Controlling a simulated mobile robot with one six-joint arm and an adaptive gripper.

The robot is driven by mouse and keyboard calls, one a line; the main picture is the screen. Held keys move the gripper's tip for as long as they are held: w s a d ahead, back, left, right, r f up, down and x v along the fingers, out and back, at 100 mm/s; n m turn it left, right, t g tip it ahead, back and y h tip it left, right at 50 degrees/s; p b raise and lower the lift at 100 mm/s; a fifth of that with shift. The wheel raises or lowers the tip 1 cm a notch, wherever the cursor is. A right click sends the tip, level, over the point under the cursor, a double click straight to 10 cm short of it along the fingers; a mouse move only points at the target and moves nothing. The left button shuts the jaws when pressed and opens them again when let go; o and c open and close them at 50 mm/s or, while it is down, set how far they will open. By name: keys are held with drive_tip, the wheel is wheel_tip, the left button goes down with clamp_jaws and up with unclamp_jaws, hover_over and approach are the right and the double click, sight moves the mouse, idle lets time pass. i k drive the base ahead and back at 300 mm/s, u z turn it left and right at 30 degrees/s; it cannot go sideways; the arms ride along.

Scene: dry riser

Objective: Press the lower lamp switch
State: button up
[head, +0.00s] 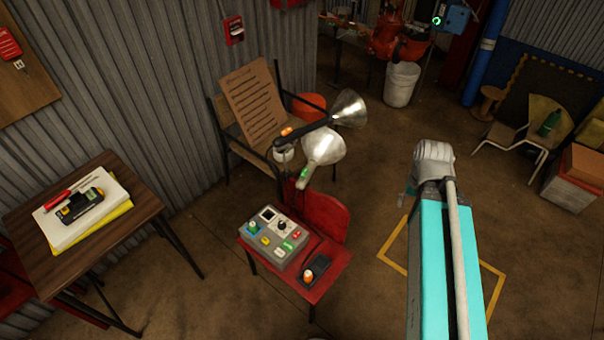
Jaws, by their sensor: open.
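A lamp with two metal heads stands behind the red chair in the head view. The upper lamp (348,108) has a black arm with an orange switch (287,131) near its rear end. The lower lamp (324,147) is pale and bell-shaped, with a small green part (303,174) at its narrow end that looks like its switch. My turquoise arm rises at the right, apart from both lamps, ending in a grey joint. My gripper itself does not show; it may be hidden behind the arm.
A grey control box (273,238) with coloured buttons and a dark box with an orange knob (309,275) sit on the red chair (327,218). A wooden chair (252,100) stands behind the lamps. A side table (142,207) is at left. Floor right of the red chair is clear.

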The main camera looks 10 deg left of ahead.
sight(305, 171)
drive_tip(key=u, duration=0.05)
drive_tip(key=k, duration=1.05)
drive_tip(key=u, duration=0.6)
drive_tip(key=i, duration=1.05)
drive_tip(key=z, duration=0.05)
